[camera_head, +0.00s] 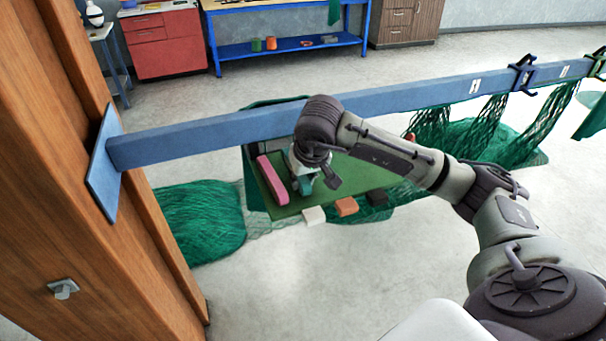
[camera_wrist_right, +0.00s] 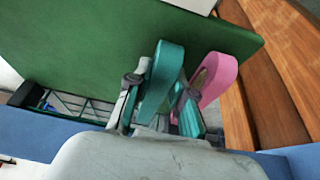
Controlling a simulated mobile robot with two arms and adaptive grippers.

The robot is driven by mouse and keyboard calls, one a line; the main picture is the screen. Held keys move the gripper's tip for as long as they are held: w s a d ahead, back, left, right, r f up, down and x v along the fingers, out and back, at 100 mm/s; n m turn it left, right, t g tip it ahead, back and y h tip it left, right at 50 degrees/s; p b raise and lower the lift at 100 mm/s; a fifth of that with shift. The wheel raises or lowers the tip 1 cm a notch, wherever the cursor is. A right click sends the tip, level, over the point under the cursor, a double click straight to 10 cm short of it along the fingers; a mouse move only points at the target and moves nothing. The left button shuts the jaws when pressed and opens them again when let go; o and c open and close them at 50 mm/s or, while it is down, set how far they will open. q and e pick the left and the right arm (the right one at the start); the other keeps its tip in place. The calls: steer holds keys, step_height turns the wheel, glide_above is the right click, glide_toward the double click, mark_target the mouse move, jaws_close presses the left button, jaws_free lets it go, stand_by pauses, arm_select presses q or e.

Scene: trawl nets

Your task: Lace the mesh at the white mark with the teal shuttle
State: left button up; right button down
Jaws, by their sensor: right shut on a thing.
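My right gripper (camera_head: 306,180) reaches down over a green board (camera_head: 335,183) and is shut on the teal shuttle (camera_wrist_right: 163,80). In the right wrist view my right gripper (camera_wrist_right: 160,108) has its fingers on either side of the shuttle. In the head view the shuttle is mostly hidden by the gripper. A pink shuttle-like piece (camera_head: 272,180) lies on the board just left of the gripper. Green mesh (camera_head: 490,122) hangs at the right from a blue rail (camera_head: 240,128). Two small white marks, one nearer (camera_head: 475,86) and one farther (camera_head: 564,71), show on the rail. My left gripper is not in view.
White (camera_head: 314,215), orange (camera_head: 347,206) and black (camera_head: 377,197) blocks sit along the board's front edge. A green net heap (camera_head: 200,217) lies at the left by a wooden post (camera_head: 110,180). Floor in front is clear.

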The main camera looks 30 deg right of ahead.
steer(key=shift+f, duration=0.55)
steer(key=shift+w+r, duration=0.25)
steer(key=shift+w, duration=0.2)
steer(key=shift+w+d+b, duration=0.25)
steer(key=shift+w+d, duration=0.15)
steer(key=shift+w, duration=1.25)
steer(key=shift+w+d+b, duration=0.2)
steer(key=shift+w+d, duration=0.25)
steer(key=shift+w, duration=1.15)
steer(key=shift+w+d+b, duration=0.25)
steer(key=shift+w+d, duration=0.15)
steer(key=shift+w, duration=1.25)
steer(key=c, duration=0.9)
jaws_free()
steer(key=shift+c, duration=0.2)
steer(key=v, duration=1.2)
